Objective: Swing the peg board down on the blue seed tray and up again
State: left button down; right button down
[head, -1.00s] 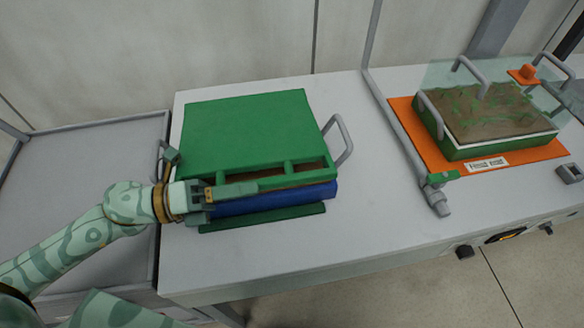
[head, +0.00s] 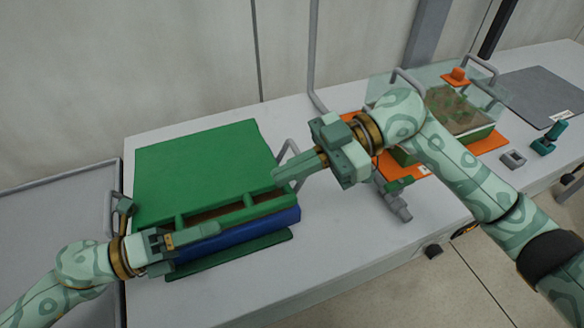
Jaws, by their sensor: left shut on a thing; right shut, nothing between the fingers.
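The green peg board (head: 200,170) lies flat above the blue seed tray (head: 255,227), of which only the front side shows. The board's underside and any pegs are hidden. My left gripper (head: 195,236) is shut on the front edge of the board near its left corner, though its fingers hide the exact grip. My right gripper (head: 285,174) is shut and empty, with its fingertips over the board's right front part. I cannot tell whether they touch it.
A grey handle (head: 284,150) stands at the board's right side. A grey pipe with a valve (head: 395,200) lies between. White table is clear in front of the pipe.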

pick_arm(q)
jog(key=shift+w+a, duration=0.15)
jog(key=shift+w, duration=0.05)
pick_arm(e)
send_over(249, 216)
jog(key=shift+d+f, duration=0.15)
jog(key=shift+f, duration=0.7)
jog(key=f, duration=0.2)
jog(key=shift+w+d+f, duration=0.1)
jog(key=shift+w+f, duration=0.2)
jog(key=shift+f, duration=0.7)
pick_arm(q)
jog(key=shift+r, duration=0.1)
pick_arm(e)
jog(key=shift+s+d+f, duration=0.15)
jog(key=shift+f, duration=0.95)
pick_arm(q)
jog(key=c, duration=1.4)
grip_release()
